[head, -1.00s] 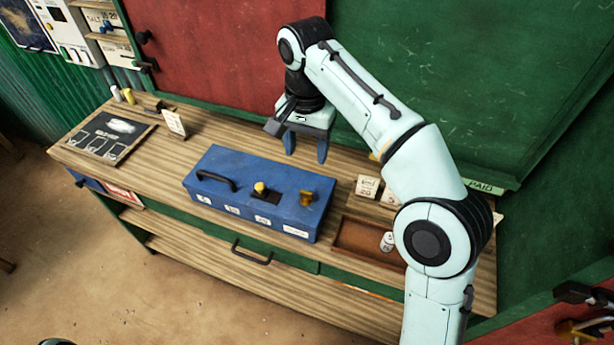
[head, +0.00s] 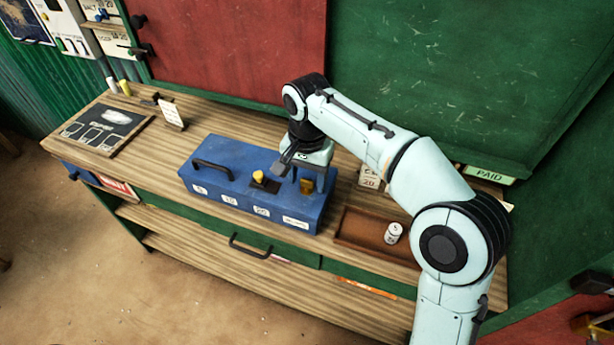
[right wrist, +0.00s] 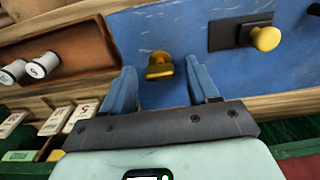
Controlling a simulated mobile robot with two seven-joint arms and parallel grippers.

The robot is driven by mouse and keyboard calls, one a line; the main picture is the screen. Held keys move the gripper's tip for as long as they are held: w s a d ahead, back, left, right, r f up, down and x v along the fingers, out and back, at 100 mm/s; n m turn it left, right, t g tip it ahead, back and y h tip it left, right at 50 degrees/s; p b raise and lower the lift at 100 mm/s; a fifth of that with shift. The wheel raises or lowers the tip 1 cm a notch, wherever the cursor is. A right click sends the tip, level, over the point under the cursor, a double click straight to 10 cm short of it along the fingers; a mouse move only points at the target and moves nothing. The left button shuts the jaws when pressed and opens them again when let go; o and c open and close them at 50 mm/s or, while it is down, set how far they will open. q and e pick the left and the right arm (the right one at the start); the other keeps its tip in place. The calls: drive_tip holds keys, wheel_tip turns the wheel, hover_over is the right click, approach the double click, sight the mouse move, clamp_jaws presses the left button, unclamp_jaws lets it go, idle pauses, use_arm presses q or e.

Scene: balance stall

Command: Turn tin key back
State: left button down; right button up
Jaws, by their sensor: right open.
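The blue cash tin (head: 225,190) lies on the wooden counter, with a black handle at its left and a yellow knob (head: 258,176) on a dark plate. The brass key (head: 306,186) stands at the tin's right end. My right gripper (head: 307,180) is open just above it. In the right wrist view the key (right wrist: 159,66) lies between and a little beyond the fingertips (right wrist: 160,80), touching neither finger. The yellow knob (right wrist: 266,38) is off to the right there. My left gripper is not in view.
A brown tray (head: 370,232) with white cylinders stands right of the tin. Small price cards (head: 370,178) stand behind the tray. A slate board (head: 100,130) lies at the counter's left, with bare wood between it and the tin.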

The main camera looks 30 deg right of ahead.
drive_tip(key=c, duration=1.1)
drive_tip(key=shift+o, duration=0.2)
